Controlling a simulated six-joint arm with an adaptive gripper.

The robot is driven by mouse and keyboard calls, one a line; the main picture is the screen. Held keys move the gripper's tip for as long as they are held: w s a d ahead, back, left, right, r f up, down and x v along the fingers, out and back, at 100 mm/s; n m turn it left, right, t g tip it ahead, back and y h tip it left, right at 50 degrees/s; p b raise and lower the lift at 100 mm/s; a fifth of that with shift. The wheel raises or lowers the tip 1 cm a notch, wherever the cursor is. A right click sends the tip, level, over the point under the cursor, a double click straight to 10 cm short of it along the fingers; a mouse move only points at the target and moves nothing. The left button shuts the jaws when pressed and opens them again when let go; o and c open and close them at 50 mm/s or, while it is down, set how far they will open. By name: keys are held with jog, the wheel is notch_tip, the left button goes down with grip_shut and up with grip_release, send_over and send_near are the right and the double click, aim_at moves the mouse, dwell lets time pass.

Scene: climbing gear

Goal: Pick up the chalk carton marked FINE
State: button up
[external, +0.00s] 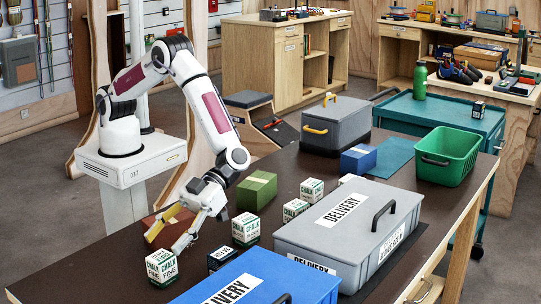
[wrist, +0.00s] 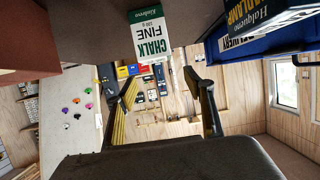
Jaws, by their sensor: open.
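The chalk carton marked FINE (external: 161,268), white and green, stands upright on the dark table near its front left edge. In the wrist view the carton (wrist: 151,38) shows at the top centre, its CHALK FINE label upside down, beyond the fingertips. My gripper (external: 165,244) is open and empty, tilted down just above and behind the carton. In the wrist view its two fingers (wrist: 163,82) are wide apart, with the carton roughly in line with the gap. I see no contact between fingers and carton.
A dark headlamp carton (external: 222,257) and a blue DELIVERY box (external: 262,281) stand to the right. Other chalk cartons (external: 246,229) stand further back. A reddish-brown box (external: 160,222) lies behind my gripper. A grey DELIVERY box (external: 345,225) takes up the table's middle right.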

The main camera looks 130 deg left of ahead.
aim_at(166, 253)
jog(key=shift+f, duration=1.7)
jog(key=shift+x, duration=1)
jog(key=shift+d+f, duration=0.2)
jog(key=shift+d, duration=0.3)
jog(key=c, duration=1.3)
